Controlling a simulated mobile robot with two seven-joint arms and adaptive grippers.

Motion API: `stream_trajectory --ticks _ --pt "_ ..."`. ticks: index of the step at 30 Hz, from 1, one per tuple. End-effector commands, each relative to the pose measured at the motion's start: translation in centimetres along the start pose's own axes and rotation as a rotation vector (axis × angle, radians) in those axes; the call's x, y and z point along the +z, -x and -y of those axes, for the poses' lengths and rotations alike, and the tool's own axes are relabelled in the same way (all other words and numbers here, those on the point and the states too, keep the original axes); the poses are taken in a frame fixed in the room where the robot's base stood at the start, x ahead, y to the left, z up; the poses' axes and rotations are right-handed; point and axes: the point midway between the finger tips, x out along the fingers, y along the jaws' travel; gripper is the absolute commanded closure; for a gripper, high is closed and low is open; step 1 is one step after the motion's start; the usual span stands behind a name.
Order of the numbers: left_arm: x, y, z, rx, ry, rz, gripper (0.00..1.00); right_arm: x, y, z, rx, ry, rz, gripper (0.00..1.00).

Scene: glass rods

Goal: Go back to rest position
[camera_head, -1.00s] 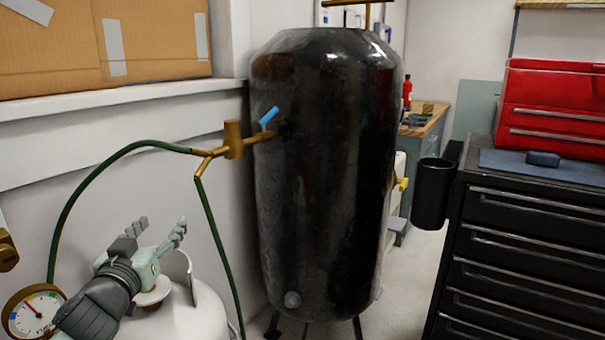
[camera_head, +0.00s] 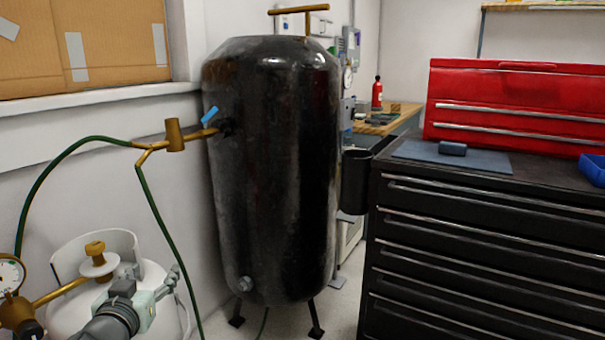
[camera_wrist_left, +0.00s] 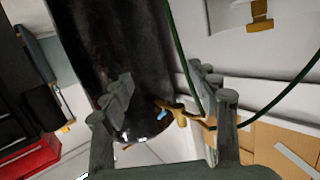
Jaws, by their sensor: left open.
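My left gripper (camera_head: 150,285) is at the lower left of the head view, in front of the white gas cylinder (camera_head: 70,308). In the left wrist view its two grey fingers (camera_wrist_left: 162,85) stand apart with nothing between them. Beyond them that view shows the black tank (camera_wrist_left: 110,45) and the blue-handled brass valve (camera_wrist_left: 180,115). My right gripper is in neither current view.
The large black tank (camera_head: 270,180) stands in the middle on legs. Green hoses (camera_head: 155,205) hang from its brass valve (camera_head: 174,135). A black drawer cabinet (camera_head: 480,250) with a red toolbox (camera_head: 520,110) is at the right. Little floor shows between tank and cabinet.

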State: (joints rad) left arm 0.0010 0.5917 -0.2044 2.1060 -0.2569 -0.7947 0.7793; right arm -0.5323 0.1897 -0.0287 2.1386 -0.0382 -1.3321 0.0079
Motion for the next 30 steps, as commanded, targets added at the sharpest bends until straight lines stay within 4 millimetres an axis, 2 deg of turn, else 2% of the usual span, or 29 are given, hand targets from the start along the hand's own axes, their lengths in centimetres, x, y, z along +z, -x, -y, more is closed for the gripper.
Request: stream_trajectory --ticks 1,5,6,8,9,12,15,18,21,24,29,30 --pt "3.5 0.6 0.4 -0.024 -0.013 0.084 0.40 0.1 -0.2 0.2 -0.004 -0.001 0.004 0.60" --pt "12.6 3.1 0.8 -0.056 -0.069 0.311 0.40 -0.1 -0.7 1.0 -0.020 -0.006 0.001 0.60" --pt "15.4 4.3 0.8 -0.059 -0.088 0.385 0.40 -0.2 -0.8 1.1 -0.023 -0.007 -0.001 0.60" --pt "19.5 6.3 0.8 -0.057 -0.115 0.497 0.40 -0.1 -1.0 1.2 -0.025 -0.009 0.000 0.60" --pt "22.1 7.9 0.7 -0.051 -0.133 0.572 0.40 -0.1 -1.2 1.2 -0.025 -0.009 0.002 0.60" --pt "28.1 12.2 0.3 -0.023 -0.174 0.750 0.40 0.1 -1.6 1.2 -0.026 -0.009 0.003 0.60" --pt "32.5 16.4 -0.2 0.017 -0.205 0.895 0.40 0.2 -1.9 1.2 -0.027 -0.009 0.005 0.60" --pt "35.4 19.6 -0.7 0.056 -0.226 0.996 0.40 0.2 -2.2 1.1 -0.026 -0.008 0.008 0.60" --pt "36.9 21.6 -1.0 0.081 -0.238 1.055 0.40 0.0 -2.4 1.0 -0.024 -0.007 0.003 0.60" --pt "37.5 22.4 -1.2 0.092 -0.243 1.079 0.40 -0.2 -2.5 0.9 -0.021 -0.005 -0.002 0.60" --pt "37.6 22.4 -1.2 0.093 -0.244 1.080 0.40 -0.3 -2.5 0.7 -0.018 -0.003 -0.003 0.60" --pt "37.5 22.4 -1.2 0.093 -0.244 1.080 0.44 -0.3 -2.5 0.7 -0.018 -0.002 -0.002 0.64"
